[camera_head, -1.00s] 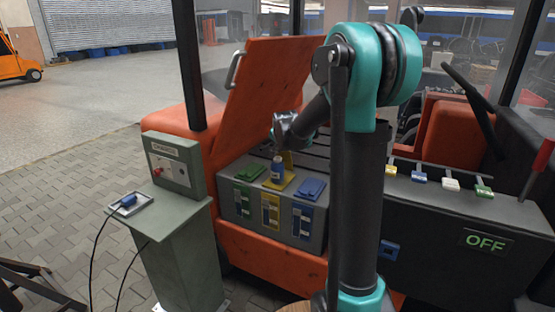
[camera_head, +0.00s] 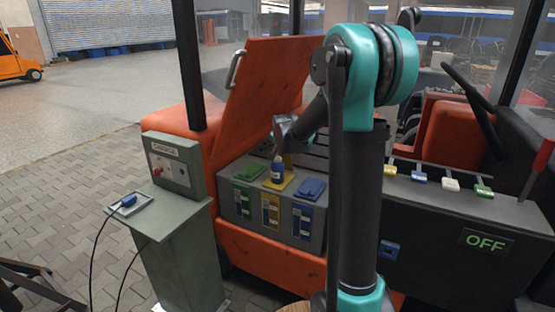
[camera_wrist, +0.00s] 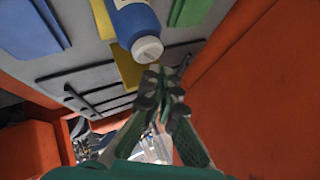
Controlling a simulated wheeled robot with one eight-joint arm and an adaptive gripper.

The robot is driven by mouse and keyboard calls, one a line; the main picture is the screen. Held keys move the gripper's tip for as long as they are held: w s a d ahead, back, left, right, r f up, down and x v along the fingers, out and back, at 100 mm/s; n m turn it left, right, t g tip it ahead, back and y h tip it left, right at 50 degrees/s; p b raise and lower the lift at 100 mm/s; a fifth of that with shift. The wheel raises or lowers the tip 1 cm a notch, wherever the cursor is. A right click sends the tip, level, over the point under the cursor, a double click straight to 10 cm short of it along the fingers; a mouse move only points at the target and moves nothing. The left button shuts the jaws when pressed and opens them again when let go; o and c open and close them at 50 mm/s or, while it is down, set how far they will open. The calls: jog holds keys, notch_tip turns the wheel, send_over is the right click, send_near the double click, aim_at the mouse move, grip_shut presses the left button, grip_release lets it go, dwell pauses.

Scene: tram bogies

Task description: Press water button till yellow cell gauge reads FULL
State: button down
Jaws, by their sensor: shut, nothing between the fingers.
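A blue bottle (camera_head: 278,172) stands at the yellow cell (camera_head: 279,183) of the grey battery box. In the wrist view the bottle (camera_wrist: 137,22) shows a round white cap facing my gripper. My gripper (camera_wrist: 160,88) is shut and empty, its fingertips close by the cap; I cannot tell whether they touch it. In the head view my gripper (camera_head: 282,140) is just above the bottle, partly behind my arm. The yellow cell gauge (camera_head: 271,209) is on the box front; its reading is too small to make out.
A green cell lid (camera_head: 249,173) and a blue cell lid (camera_head: 310,188) flank the yellow one. The raised orange hood (camera_head: 270,85) stands behind. A grey charge post (camera_head: 176,165) stands left, and an OFF sign (camera_head: 485,242) is at right.

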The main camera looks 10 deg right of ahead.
aim_at(278, 159)
jog(key=shift+f, duration=0.1)
dwell(0.6)
jog(key=shift+f, duration=0.3)
jog(key=shift+f, duration=0.85)
dwell(1.0)
jog(key=shift+r, duration=1.3)
jog(key=shift+r, duration=0.1)
jog(key=shift+r, duration=2.4)
jog(key=shift+s, duration=0.1)
